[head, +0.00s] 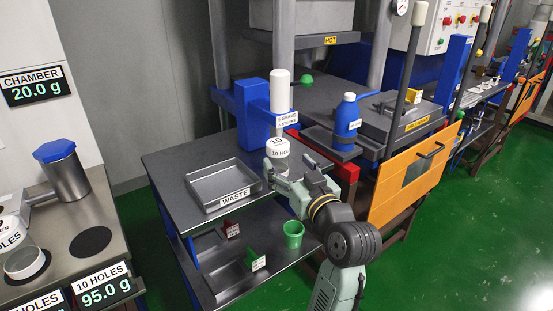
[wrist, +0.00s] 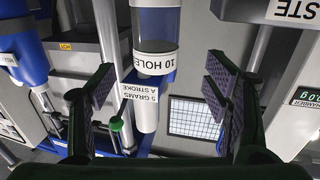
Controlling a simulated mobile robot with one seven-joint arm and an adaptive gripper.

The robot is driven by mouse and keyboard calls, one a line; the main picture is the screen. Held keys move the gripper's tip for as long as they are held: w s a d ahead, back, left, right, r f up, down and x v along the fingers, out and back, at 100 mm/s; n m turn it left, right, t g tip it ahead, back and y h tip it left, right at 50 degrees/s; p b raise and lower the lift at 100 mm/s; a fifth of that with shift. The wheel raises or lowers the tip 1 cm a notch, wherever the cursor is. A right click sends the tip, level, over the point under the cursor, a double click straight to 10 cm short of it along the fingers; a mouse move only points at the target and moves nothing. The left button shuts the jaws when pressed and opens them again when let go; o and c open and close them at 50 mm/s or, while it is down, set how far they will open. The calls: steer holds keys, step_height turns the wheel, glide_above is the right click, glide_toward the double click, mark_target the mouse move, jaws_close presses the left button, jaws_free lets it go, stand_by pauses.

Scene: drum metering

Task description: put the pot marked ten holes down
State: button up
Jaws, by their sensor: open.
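The pot marked ten holes (head: 277,148) has a white labelled cap over a clear body. It is upright at the right side of the dark table, just in front of the white dispenser. My gripper (head: 292,182) is at the pot's near side and hides its lower part, so I cannot tell what is under it. In the wrist view the pot (wrist: 157,58) appears inverted, between and beyond the open fingers (wrist: 160,75). Gaps show on both sides of it. A bare black disc (head: 90,241) is on the left bench, above the display (head: 102,285) reading 10 HOLES, 95.0 g.
The dispenser (head: 280,92), marked in grams a stroke, stands on a blue post behind the pot. The waste tray (head: 222,184) is left of the pot. Another pot (head: 24,262) and a blue-lidded metal chamber (head: 63,172) are on the left bench. A green cup (head: 293,234) stands on the lower shelf.

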mark_target(283, 156)
steer(key=x, duration=0.2)
steer(key=p+x, duration=0.1)
steer(key=x, duration=0.2)
steer(key=p+x, duration=0.1)
steer(key=x, duration=0.1)
steer(key=shift+w+d+f, duration=0.15)
steer(key=shift+w+f, duration=0.1)
steer(key=shift+f, duration=0.05)
steer(key=shift+c, duration=0.3)
steer(key=c, duration=1.4)
steer(key=shift+r, duration=0.1)
steer(key=shift+c, duration=0.5)
steer(key=shift+r, duration=0.1)
